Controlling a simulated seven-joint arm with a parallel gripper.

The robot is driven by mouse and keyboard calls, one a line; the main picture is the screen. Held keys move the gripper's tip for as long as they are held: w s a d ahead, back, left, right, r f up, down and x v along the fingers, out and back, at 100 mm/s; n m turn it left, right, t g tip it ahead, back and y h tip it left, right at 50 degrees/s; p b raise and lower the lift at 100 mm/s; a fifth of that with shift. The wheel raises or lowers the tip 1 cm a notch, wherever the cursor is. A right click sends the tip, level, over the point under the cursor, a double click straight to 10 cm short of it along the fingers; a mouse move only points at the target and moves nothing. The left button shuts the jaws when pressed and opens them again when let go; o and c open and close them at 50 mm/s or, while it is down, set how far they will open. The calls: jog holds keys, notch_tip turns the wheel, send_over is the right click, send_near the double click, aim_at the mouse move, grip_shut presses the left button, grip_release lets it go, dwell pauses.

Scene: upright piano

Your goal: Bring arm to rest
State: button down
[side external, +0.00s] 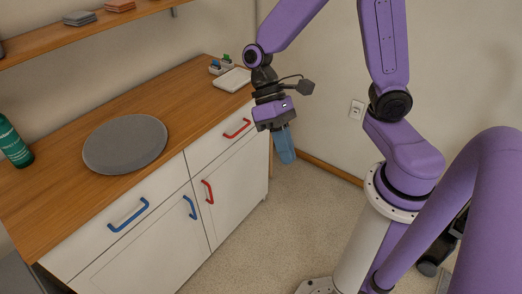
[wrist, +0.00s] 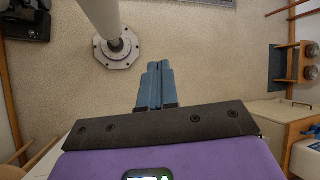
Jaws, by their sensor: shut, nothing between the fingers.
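My arm is purple with dark joints. My gripper (side external: 286,157) hangs down from the wrist in front of the right end of the cabinet. Its blue fingers are together, with nothing between them. In the wrist view the same blue fingers (wrist: 155,75) lie side by side over the speckled floor, touching nothing.
A wooden counter (side external: 58,150) on a white cabinet (side external: 142,247) with red and blue handles stands at left. It bears a grey round disc (side external: 125,145), a green bottle (side external: 13,142) and a white tray (side external: 233,79). A shelf (side external: 75,37) hangs above. Floor around my gripper is clear.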

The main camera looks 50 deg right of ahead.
jog(key=s+d+r+n+t+h, duration=0.2)
jog(key=s+d+n+t, duration=0.3)
jog(key=n, duration=0.5)
jog(key=shift+s+r+t, duration=0.9)
jog(key=shift+s, duration=0.4)
